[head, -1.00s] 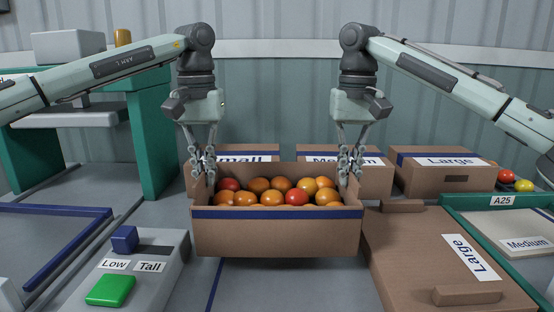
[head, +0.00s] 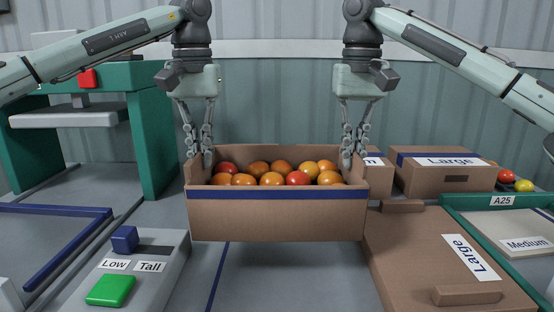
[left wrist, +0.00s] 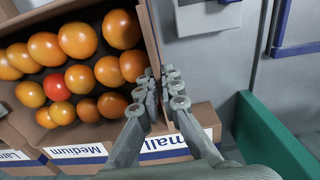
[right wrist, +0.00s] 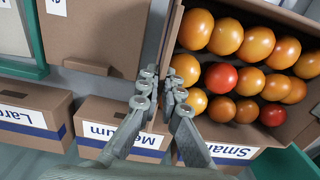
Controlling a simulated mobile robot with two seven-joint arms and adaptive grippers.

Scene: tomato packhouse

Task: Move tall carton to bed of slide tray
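The tall carton (head: 277,222) is brown and open-topped, with a blue band, and holds orange and red tomatoes. It hangs level above the grey table in front of me. My left gripper (head: 201,156) is shut on its left end wall, and my right gripper (head: 354,157) is shut on its right end wall. The carton also shows in the left wrist view (left wrist: 149,35) and the right wrist view (right wrist: 170,45). A flat grey bed with a blue rim (head: 62,209), apparently the slide tray, lies at the left; only part of it shows.
A control box (head: 176,268) marked Low and Tall, with a blue slider and green button, stands front left. A green-framed machine (head: 150,130) stands behind it. Closed cartons (head: 440,181) line the back. A flat "Large" carton (head: 405,255) and green-rimmed A25 tray (head: 460,215) are right.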

